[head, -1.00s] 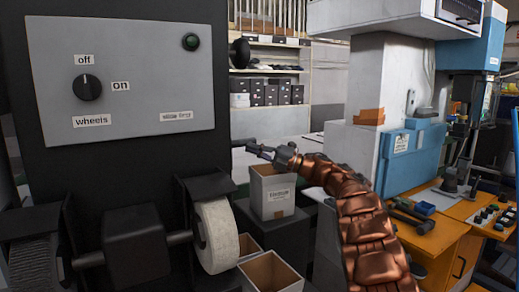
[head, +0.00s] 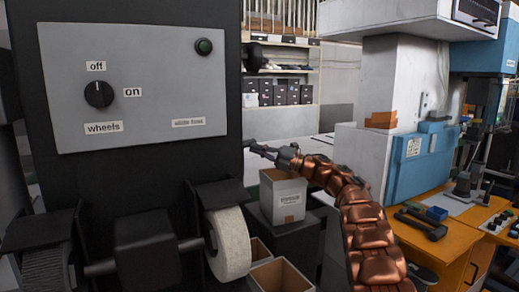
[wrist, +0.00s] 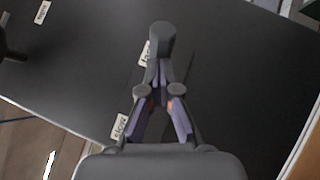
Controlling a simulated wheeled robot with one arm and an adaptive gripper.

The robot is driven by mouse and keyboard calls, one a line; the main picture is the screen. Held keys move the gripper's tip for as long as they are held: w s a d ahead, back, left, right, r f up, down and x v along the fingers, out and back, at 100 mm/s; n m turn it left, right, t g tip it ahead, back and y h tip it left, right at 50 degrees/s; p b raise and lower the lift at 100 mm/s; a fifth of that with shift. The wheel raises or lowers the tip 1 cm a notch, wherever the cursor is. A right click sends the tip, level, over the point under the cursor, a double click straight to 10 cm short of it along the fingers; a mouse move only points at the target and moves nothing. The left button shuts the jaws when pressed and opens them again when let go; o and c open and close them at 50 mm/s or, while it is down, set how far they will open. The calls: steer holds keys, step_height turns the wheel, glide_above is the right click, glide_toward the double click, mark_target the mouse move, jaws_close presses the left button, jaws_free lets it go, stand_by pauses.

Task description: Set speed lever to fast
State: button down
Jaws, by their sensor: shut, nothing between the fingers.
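In the wrist view a dark panel carries a "slow" label (wrist: 120,127) at lower left and a label reading roughly "fast" (wrist: 145,53) farther up, partly covered. A grey rounded knob (wrist: 162,38), apparently the speed lever, stands just beyond my fingertips, close to the upper label. My gripper (wrist: 162,78) is shut and holds nothing. I cannot tell whether its tips touch the knob. In the head view my gripper (head: 251,148) points left, near the right edge of the black machine (head: 125,180); the lever and its labels are not discernible there.
The machine's grey panel (head: 150,135) has an off/on wheels dial (head: 99,94). A black knob (head: 252,57) sticks out at the machine's edge. An orange bench (head: 440,245) stands right.

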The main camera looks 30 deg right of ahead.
steer(key=shift+w, duration=0.25)
stand_by(0.4)
steer(key=shift+a, duration=0.1)
steer(key=w+d+b+v, duration=0.1)
steer(key=b+v, duration=0.3)
steer(key=v, duration=0.9)
steer(key=shift+f, duration=0.4)
steer(key=shift+w+d, duration=0.1)
